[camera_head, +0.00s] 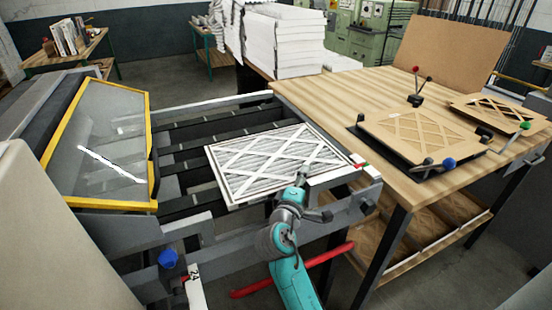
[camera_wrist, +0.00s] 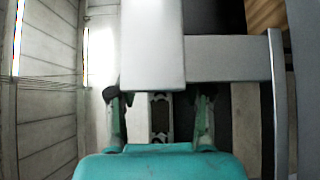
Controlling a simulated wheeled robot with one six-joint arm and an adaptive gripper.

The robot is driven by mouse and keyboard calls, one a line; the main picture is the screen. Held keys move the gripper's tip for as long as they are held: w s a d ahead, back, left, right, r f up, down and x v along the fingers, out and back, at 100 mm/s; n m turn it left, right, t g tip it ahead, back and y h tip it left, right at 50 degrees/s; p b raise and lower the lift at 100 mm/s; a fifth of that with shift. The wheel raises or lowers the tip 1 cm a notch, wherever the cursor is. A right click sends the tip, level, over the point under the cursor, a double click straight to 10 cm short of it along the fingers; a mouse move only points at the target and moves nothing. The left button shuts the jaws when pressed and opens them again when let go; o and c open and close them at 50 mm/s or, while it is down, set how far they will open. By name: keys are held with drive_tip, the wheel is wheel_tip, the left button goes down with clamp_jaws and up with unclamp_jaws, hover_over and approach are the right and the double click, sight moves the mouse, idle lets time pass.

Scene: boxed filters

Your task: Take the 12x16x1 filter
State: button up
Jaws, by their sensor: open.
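A white pleated filter with a diagonal lattice face (camera_head: 275,160) lies flat on the dark slatted rails of a grey machine frame, its right corner near the frame's front rail. No size print is readable on it, so I cannot confirm that it is the 12x16x1. My gripper (camera_head: 302,178) is at the filter's near edge in the head view; contact cannot be told. In the wrist view my gripper (camera_wrist: 160,108) is open, its two fingers apart, with a pale grey block-like part (camera_wrist: 152,45) ahead of them that I cannot identify.
A wooden table (camera_head: 345,95) on the right holds brown lattice frames (camera_head: 410,138) in clamp fixtures with coloured knobs. A yellow-edged clear guard (camera_head: 100,145) stands left of the rails. White stacked packs (camera_head: 285,40) stand behind. A red bar (camera_head: 290,270) lies low in front.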

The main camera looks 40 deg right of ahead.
clamp_jaws()
drive_tip(key=shift+r, duration=0.15)
